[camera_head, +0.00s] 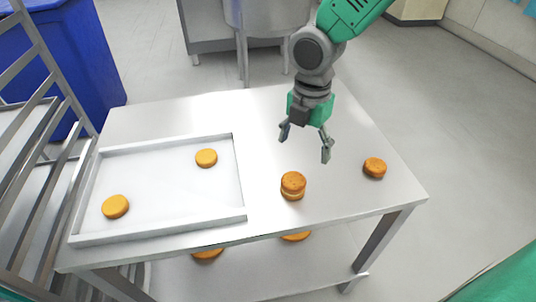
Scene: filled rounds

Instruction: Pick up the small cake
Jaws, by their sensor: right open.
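Several small round orange-brown cakes are in the head view. A taller, layered-looking cake (293,186) stands on the metal table (330,205) right of the tray. A flatter single cake (375,168) lies near the table's right side. Two more, a back cake (206,158) and a front-left cake (115,207), lie in the shallow tray (243,180). My right gripper (305,143) points down with its fingers apart and empty. It appears behind and above the layered cake, not touching it. My left gripper does not show.
A metal rack (60,75) stands along the left edge, with a blue bin (75,60) behind it. More cakes (208,254) show partly on the table's lower shelf (250,275). The tabletop behind the tray is clear.

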